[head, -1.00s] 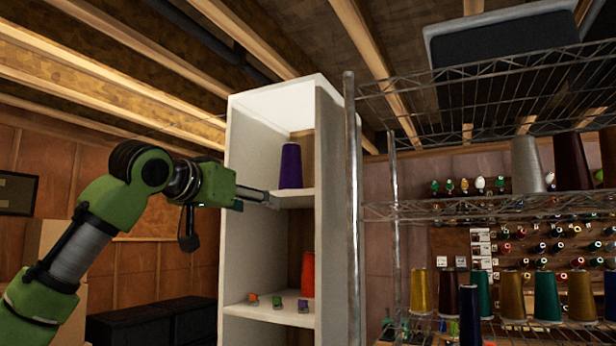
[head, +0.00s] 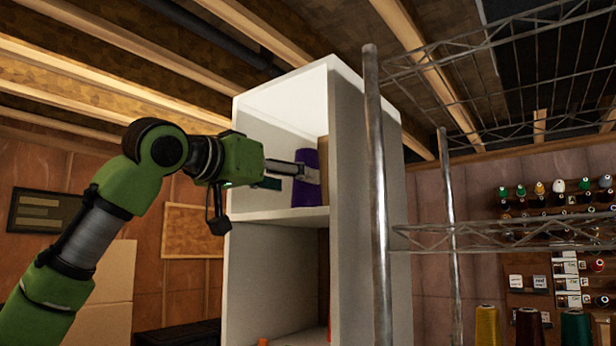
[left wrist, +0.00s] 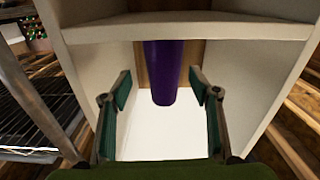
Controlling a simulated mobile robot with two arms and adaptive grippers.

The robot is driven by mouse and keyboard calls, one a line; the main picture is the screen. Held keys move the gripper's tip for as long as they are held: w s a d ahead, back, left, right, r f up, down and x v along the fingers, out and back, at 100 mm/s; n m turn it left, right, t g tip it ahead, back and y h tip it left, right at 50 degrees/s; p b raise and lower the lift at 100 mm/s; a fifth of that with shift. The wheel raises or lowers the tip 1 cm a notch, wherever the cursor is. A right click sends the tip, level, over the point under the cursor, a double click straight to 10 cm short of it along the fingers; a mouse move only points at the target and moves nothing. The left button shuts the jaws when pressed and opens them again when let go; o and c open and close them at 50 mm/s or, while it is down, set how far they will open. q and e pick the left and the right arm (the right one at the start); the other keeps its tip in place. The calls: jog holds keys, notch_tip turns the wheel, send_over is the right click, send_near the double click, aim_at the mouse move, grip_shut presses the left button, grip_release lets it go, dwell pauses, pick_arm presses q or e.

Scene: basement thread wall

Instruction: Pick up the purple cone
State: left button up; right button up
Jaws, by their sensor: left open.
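The purple cone (head: 306,178) stands upright on the upper shelf of a white cabinet. My left gripper (head: 296,172) reaches into that compartment from the left, with a finger across the front of the cone in the head view. In the left wrist view the cone (left wrist: 164,72) shows between the two open green-padded fingers (left wrist: 161,100), with a gap visible on either side. Part of the cone is hidden behind my finger in the head view. My right gripper is in neither view.
The white cabinet (head: 346,150) has side walls close around the gripper, and its shelf (head: 280,216) lies just below. A metal wire rack (head: 378,200) stands close on the right. Thread spools (head: 560,187) hang on the far wall.

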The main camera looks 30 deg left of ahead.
aim_at(297, 181)
pick_arm(q)
jog(key=shift+w+p, duration=0.4)
jog(key=shift+w, duration=0.7)
jog(key=w+p, duration=0.1)
jog(key=w, duration=0.1)
jog(key=w+p, duration=0.2)
jog(key=shift+a+r, duration=0.15)
jog(key=shift+r, duration=0.05)
jog(key=shift+w+f, duration=0.2)
jog(key=shift+w, duration=0.15)
jog(key=shift+c, duration=0.5)
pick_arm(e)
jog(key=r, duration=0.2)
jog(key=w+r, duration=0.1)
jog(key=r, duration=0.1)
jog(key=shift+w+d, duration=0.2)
pick_arm(q)
jog(key=shift+s, duration=0.1)
jog(key=c, duration=1.2)
